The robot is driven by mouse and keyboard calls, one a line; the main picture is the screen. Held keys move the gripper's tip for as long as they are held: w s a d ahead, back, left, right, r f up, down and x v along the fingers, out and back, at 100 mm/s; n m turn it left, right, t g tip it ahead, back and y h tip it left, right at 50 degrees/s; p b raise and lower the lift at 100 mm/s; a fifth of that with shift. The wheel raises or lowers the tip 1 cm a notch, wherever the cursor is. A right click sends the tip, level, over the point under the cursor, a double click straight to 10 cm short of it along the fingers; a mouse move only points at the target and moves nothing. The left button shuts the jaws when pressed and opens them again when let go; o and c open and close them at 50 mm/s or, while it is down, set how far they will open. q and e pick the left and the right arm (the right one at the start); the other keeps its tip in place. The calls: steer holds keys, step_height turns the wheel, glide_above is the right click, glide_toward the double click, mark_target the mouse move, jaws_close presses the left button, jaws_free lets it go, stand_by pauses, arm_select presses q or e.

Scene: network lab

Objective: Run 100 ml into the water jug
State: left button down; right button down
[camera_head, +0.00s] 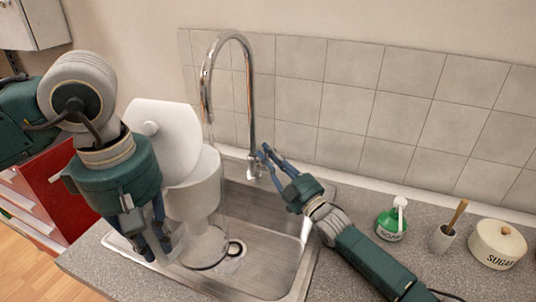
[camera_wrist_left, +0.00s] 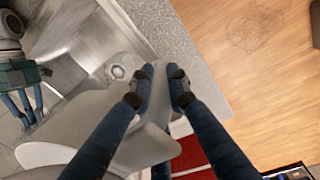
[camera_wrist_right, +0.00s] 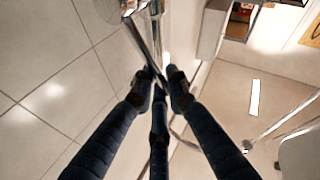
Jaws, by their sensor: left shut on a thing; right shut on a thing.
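The water jug (camera_head: 192,196) stands in the sink basin (camera_head: 275,240), with a white funnel-shaped insert, a clear lower part and its white lid (camera_head: 172,135) raised. My left gripper (camera_head: 155,250) is shut on the jug's handle, low on its left side; the pale jug also fills the lower left of the left wrist view (camera_wrist_left: 95,145). The chrome tap (camera_head: 250,90) arches over the jug, its spout end above the open top. My right gripper (camera_head: 265,155) is shut on the tap's lever, at the base of the tap. I cannot tell whether water is running or the level in the jug.
On the counter to the right stand a green soap bottle (camera_head: 391,225), a small pot with a brush (camera_head: 443,237) and a sugar jar (camera_head: 497,245). A tiled wall (camera_head: 390,95) rises close behind the tap. A red drawer unit (camera_head: 50,190) is at the left.

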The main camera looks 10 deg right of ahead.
arm_select(q)
steer(key=shift+r, duration=0.1)
arm_select(e)
steer(key=shift+f, duration=0.1)
steer(key=c, duration=1.8)
jaws_free()
step_height(320, 180, up, 10)
